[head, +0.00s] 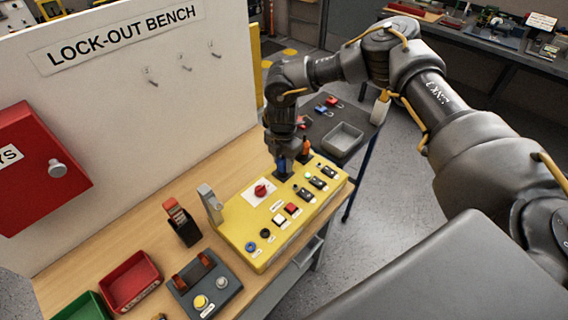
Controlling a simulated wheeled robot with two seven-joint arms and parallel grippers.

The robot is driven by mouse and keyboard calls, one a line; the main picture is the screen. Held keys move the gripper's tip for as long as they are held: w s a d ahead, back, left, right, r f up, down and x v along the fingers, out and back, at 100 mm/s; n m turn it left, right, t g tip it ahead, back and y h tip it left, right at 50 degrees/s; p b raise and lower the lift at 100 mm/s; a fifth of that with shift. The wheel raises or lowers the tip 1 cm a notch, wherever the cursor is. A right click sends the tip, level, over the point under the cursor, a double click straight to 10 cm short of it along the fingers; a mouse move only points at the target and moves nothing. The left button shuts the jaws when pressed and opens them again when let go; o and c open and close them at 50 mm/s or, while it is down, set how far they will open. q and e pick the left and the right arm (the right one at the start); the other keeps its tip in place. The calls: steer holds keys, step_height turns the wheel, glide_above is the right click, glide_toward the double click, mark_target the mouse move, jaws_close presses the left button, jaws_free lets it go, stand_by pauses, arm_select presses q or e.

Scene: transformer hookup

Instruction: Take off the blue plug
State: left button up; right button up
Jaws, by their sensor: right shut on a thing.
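The blue plug (281,166) stands at the back edge of the yellow control panel (235,222), over a dark socket. My right gripper (282,155) points down from above and is shut on the blue plug; its fingers hide the plug's upper part. Whether the plug is still seated in its socket is too small to tell. An orange plug (306,147) stands just to the right, close beside the gripper. My left gripper is out of view.
The panel carries a red rotary switch (261,190) and several buttons. A grey lever (210,205) and a padlock stand (182,226) are to its left. A red tray (130,281) lies front left. A side table holds a grey bin (343,141). The white board (130,110) rises behind.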

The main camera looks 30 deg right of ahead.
steer(key=shift+w+r, duration=0.1)
steer(key=shift+r, duration=0.15)
steer(key=shift+r+p, duration=0.1)
steer(key=shift+p, duration=0.25)
steer(key=shift+r+p, duration=0.4)
steer(key=shift+r, duration=0.1)
steer(key=shift+r+p, duration=0.8)
steer(key=shift+r, duration=0.1)
steer(key=shift+r+p, duration=2.05)
steer(key=shift+r, duration=0.45)
steer(key=shift+f, duration=0.1)
